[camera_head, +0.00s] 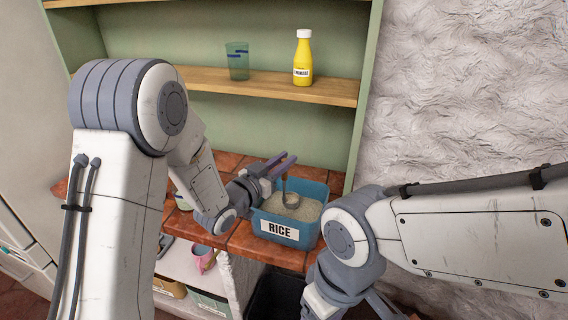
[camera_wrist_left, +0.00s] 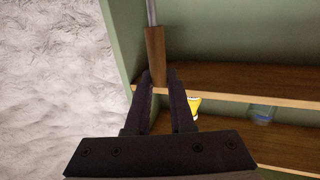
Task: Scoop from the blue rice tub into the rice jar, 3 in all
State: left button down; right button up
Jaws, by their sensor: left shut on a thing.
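The blue rice tub (camera_head: 281,232), labelled RICE, stands on the tiled counter and holds pale rice (camera_head: 305,209). My left gripper (camera_head: 284,168) is above the tub, shut on the scoop's handle. The scoop (camera_head: 290,199) hangs down, its bowl low inside the tub at the rice; how much it holds I cannot tell. In the left wrist view the brown handle (camera_wrist_left: 155,56) is between the fingertips (camera_wrist_left: 160,82). My right gripper (camera_head: 378,304) is low at the bottom edge, cut off and partly hidden. I cannot make out the rice jar; my left arm covers part of the counter.
A shelf (camera_head: 270,86) above the counter holds a yellow bottle (camera_head: 303,60) and a teal glass (camera_head: 237,62). A pink mug (camera_head: 203,258) stands on a lower shelf. A dark bin (camera_head: 275,296) is below the counter. My right arm is close to the tub's right side.

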pick_arm(q)
jog(key=shift+r+p, duration=2.15)
jog(key=shift+r, duration=1.45)
jog(key=w+a+f+n+t+y+p, duration=0.1)
jog(key=w+a+n+y, duration=0.1)
jog(key=a, duration=1)
jog(key=w+a+f+n+t+y+p, duration=0.1)
jog(key=a+y, duration=0.3)
jog(key=a, duration=0.8)
jog(key=w+a+f+n+t+y+p, duration=0.1)
jog(key=w+a+n+y, duration=0.1)
jog(key=a, duration=1.1)
jog(key=shift+w+f+n+y, duration=0.15)
jog(key=shift+w+n+y, duration=0.35)
jog(key=shift+w, duration=0.5)
